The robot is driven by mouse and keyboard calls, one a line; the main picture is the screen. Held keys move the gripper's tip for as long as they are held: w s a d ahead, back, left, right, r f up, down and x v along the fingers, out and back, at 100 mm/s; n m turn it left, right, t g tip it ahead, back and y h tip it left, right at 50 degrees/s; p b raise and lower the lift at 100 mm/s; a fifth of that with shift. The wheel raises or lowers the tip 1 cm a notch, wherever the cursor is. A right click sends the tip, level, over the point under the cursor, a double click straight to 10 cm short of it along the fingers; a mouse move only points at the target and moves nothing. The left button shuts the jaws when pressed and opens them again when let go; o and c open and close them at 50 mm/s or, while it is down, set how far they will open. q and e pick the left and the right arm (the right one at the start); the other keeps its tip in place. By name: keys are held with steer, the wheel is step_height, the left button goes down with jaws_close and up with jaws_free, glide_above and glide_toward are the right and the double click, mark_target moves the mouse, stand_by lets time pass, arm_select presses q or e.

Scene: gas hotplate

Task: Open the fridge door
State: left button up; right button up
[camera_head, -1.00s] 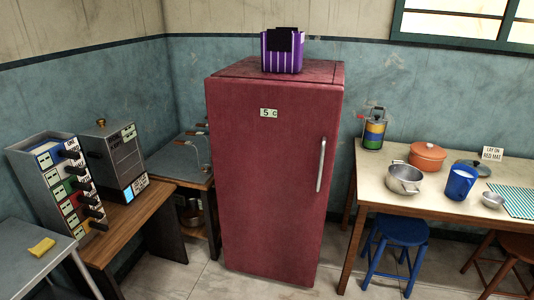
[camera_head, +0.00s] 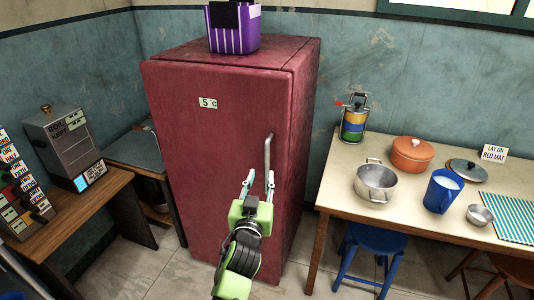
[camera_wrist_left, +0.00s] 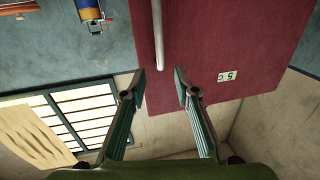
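The red fridge (camera_head: 205,150) stands against the back wall with its door shut. A vertical metal handle (camera_head: 268,158) is on the right side of the door. My left gripper (camera_head: 259,178) is open in front of the door, around the height of the handle's lower end. In the left wrist view the handle (camera_wrist_left: 157,40) lies between the directions of the two open fingers (camera_wrist_left: 160,85), nearer the left one. Nothing is held. I cannot tell whether a finger touches the handle. My right gripper is not in view.
A purple striped basket (camera_head: 233,32) sits on the fridge. To the right, a table (camera_head: 335,190) holds a steel pot (camera_head: 375,181), an orange pot (camera_head: 412,154) and a blue jug (camera_head: 442,190). A blue stool (camera_head: 372,240) stands under it. A wooden bench (camera_head: 90,205) is at left.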

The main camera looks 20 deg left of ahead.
mark_target(267, 155)
arm_select(q)
steer(key=w+b, duration=0.1)
steer(key=w, duration=0.3)
steer(key=w+a+b, duration=0.1)
steer(key=w, duration=0.3)
steer(key=w+a+b, duration=0.1)
steer(key=w+b, duration=0.1)
steer(key=w, duration=0.2)
steer(key=shift+f, duration=0.2)
steer(key=shift+w+r, duration=0.1)
steer(key=shift+w, duration=0.4)
steer(key=shift+a, duration=0.1)
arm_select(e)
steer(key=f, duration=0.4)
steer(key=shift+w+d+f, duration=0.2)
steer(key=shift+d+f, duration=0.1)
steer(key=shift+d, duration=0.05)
arm_select(q)
jaws_close()
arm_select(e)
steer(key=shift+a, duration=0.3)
